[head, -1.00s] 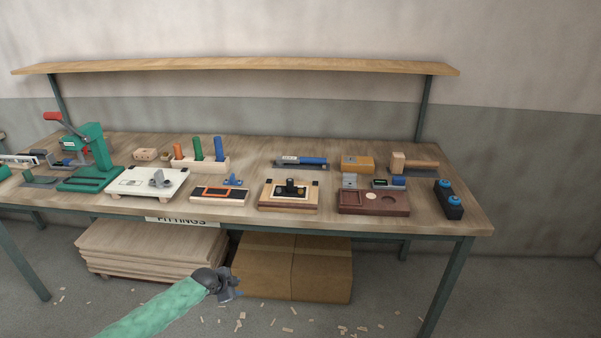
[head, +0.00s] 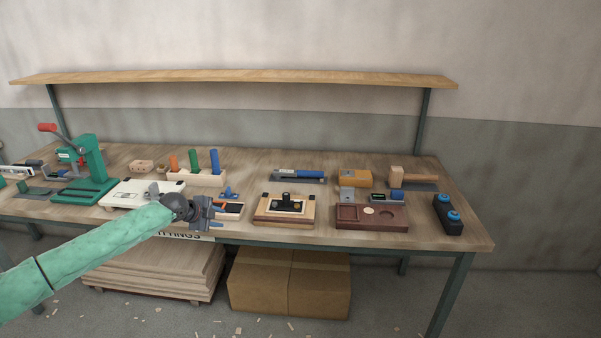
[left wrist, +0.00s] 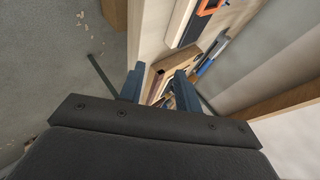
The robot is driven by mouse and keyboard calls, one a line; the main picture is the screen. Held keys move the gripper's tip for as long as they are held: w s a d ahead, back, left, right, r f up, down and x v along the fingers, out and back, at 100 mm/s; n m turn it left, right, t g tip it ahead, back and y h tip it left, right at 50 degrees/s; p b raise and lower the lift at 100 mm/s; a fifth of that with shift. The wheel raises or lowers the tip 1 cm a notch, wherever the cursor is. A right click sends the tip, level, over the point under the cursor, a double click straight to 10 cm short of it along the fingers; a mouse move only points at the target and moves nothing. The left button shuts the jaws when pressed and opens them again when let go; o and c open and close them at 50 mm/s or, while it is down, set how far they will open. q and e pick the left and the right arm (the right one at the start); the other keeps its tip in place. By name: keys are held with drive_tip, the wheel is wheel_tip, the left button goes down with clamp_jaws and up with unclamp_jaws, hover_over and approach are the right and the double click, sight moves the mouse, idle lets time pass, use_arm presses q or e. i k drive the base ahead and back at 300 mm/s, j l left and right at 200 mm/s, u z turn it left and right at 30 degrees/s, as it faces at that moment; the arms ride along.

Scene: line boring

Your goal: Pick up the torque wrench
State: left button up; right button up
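The torque wrench appears to be the long tool (head: 298,176) with a blue grip and a grey body, lying flat towards the back middle of the bench in the head view. A blue-handled tool, seemingly the same one, shows small in the left wrist view (left wrist: 206,66). My left gripper (head: 219,213) is at the bench's front edge, in front of the orange-edged dark tray and to the front left of the wrench, apart from it. In the left wrist view its two fingers (left wrist: 159,86) stand apart with nothing held between them. My right gripper is not in view.
A wooden fixture (head: 284,207) stands between the gripper's side and the wrench. Upright coloured pegs in a block (head: 196,179) stand left of the wrench. A brown tray (head: 372,216), a mallet (head: 412,179) and a green press (head: 85,170) share the bench. A shelf (head: 240,77) runs above.

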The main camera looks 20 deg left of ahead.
sight(277, 174)
drive_tip(key=i+l, duration=0.2)
drive_tip(key=i, duration=0.25)
drive_tip(key=i+l, duration=0.2)
drive_tip(key=i, duration=0.25)
drive_tip(key=i+l, duration=0.2)
drive_tip(key=i, duration=0.25)
